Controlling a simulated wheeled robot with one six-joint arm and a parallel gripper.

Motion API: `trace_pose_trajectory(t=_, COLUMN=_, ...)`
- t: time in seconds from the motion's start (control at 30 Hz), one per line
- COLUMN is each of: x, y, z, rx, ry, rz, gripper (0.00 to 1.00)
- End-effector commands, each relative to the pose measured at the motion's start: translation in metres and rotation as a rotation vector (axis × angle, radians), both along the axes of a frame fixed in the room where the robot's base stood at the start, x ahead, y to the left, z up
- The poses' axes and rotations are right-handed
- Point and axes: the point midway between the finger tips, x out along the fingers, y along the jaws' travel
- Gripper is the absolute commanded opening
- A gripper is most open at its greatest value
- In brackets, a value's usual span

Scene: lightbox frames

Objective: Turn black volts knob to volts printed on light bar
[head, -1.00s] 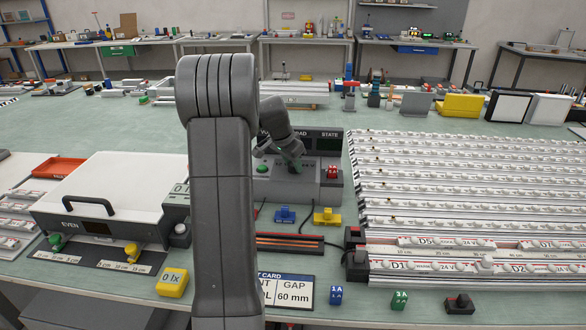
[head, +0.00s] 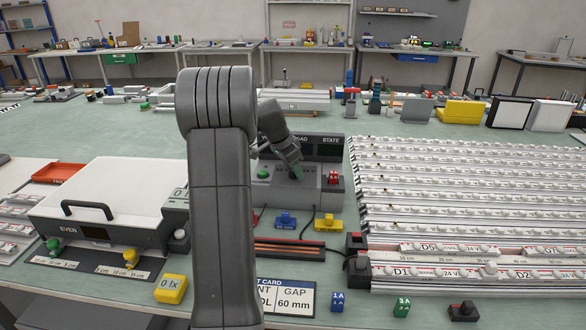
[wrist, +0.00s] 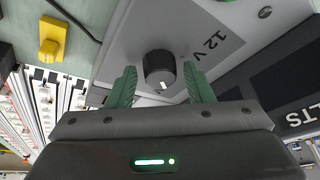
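The black volts knob (wrist: 160,68) is on the grey power supply panel (head: 268,190), beside a printed "12 V" label (wrist: 215,42). Its white mark faces the bottom of the wrist view. My gripper (wrist: 160,78) has green fingers on both sides of the knob, with a small gap on each side, so it looks open. In the head view my gripper (head: 297,172) is over the panel and covers the knob. Light bars (head: 440,272) at the right carry a "24 V" print, seen on the D1 and D5 bars.
A green button (head: 263,174) and a red block (head: 333,178) are on either side of my gripper. Blue (head: 286,220) and yellow (head: 325,223) connectors sit in front of the supply. A card (head: 297,297) reading "60 mm" lies nearer. My arm hides part of the bench.

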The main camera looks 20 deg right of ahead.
Motion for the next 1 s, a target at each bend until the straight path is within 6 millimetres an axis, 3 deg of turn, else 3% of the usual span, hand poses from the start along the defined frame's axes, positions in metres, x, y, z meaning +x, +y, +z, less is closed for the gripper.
trace_pose_trajectory(t=0.3, x=0.000, y=0.000, z=0.001, rx=0.000, ry=0.000, rz=0.001, gripper=0.53)
trace_pose_trajectory(t=0.43, x=-0.001, y=0.004, z=0.010, rx=-0.001, ry=-0.001, rz=0.001, gripper=0.53)
trace_pose_trajectory(t=1.0, x=-0.015, y=0.045, z=0.114, rx=-0.001, ry=-0.001, rz=0.003, gripper=0.53)
